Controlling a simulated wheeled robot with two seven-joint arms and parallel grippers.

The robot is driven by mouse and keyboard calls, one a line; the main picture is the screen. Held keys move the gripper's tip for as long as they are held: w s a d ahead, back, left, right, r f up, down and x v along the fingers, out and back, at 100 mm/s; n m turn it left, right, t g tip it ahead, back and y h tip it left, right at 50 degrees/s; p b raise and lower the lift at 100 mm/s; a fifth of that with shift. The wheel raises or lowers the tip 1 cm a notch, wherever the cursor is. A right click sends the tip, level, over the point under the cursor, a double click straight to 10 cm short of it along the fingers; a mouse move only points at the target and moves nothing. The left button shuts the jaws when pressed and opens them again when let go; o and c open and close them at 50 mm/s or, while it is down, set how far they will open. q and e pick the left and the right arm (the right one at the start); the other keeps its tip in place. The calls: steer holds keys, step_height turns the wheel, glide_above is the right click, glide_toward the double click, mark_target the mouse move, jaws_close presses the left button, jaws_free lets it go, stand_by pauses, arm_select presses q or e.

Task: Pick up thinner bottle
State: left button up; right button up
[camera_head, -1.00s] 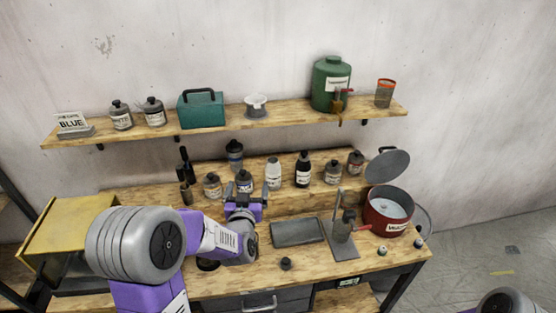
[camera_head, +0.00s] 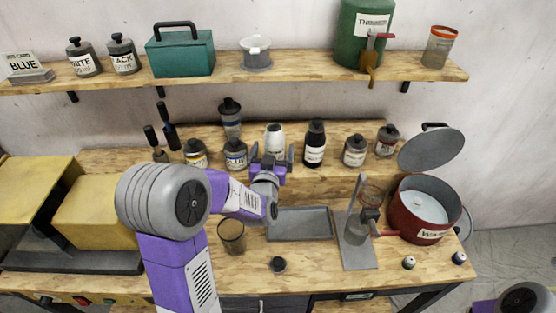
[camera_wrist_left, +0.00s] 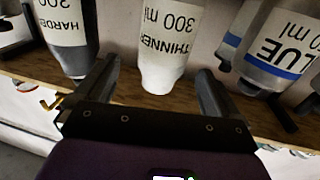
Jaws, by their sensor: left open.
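My right gripper is not in view.
The dark-capped hardener bottle (camera_head: 315,145) stands just right of the thinner, and the blue paint bottle (camera_head: 235,155) just left. A grey tray (camera_head: 300,222), a stand (camera_head: 358,250), a red pot (camera_head: 422,215) and a glass (camera_head: 231,237) occupy the bench below.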

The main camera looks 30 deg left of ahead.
mark_target(275, 148)
arm_select(q)
steer(key=f+b, duration=0.3)
steer(key=f, duration=0.2)
steer(key=shift+s, duration=0.2)
steer(key=shift+w+f+b, duration=0.15)
steer(key=shift+b, duration=0.25)
steer(key=shift+x, duration=3.8)
steer(key=shift+f, duration=0.15)
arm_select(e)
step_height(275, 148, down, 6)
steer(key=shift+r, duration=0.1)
arm_select(q)
steer(key=shift+c, duration=0.3)
steer(key=shift+a, duration=0.1)
steer(key=c, duration=1.3)
